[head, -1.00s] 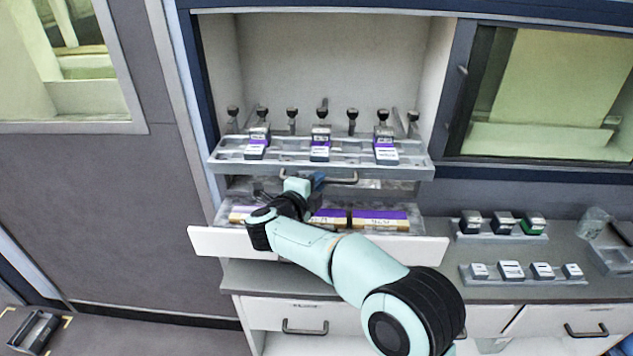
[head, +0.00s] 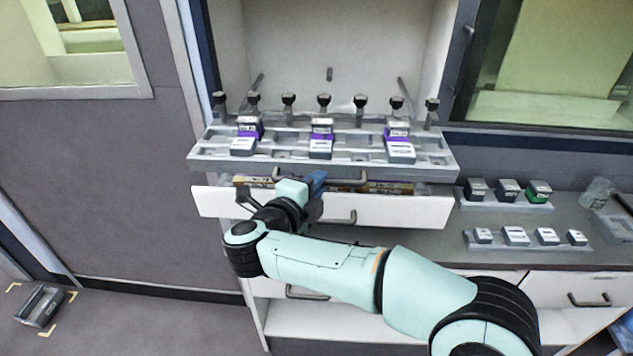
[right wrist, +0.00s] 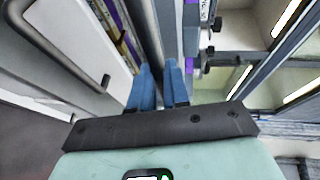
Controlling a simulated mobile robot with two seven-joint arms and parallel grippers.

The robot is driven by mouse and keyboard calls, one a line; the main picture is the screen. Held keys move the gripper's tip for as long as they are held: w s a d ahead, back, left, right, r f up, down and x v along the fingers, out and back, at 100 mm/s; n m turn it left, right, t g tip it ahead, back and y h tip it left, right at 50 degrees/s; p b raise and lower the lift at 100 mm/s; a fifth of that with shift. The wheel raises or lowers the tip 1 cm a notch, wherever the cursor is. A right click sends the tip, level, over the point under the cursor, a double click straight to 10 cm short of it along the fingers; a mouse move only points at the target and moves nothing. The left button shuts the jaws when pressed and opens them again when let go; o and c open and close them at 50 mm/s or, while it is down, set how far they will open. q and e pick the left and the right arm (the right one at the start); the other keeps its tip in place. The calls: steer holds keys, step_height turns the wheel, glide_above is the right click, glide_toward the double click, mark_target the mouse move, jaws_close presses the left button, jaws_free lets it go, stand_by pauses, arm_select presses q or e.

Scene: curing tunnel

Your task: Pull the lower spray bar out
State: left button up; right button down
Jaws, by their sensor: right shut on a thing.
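A long grey slotted bar (head: 280,150) juts out of the white cabinet bay in the head view, carrying several purple-banded blocks. It is the pulled-out piece that best fits the lower spray bar. A dark handle (head: 345,181) runs along its front underside. My right gripper (head: 317,183) reaches up to this handle and is shut on it, left of its right end. In the right wrist view, its two blue fingers (right wrist: 161,92) lie against the grey bar; the grip itself is partly hidden. My left gripper is not in view.
Below the bar, an open white drawer (head: 400,210) with its own handle (head: 340,217) holds packages, mostly covered. Several black-knobbed posts (head: 289,102) stand behind the bar. Small block racks (head: 520,245) sit on the counter at right. The floor at left is mostly clear.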

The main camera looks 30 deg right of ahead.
steer(key=c, duration=1.1)
jaws_free()
steer(key=v, duration=1.3)
steer(key=shift+a+b, duration=0.2)
steer(key=shift+b, duration=0.2)
steer(key=shift+r, duration=0.1)
steer(key=shift+s, duration=0.1)
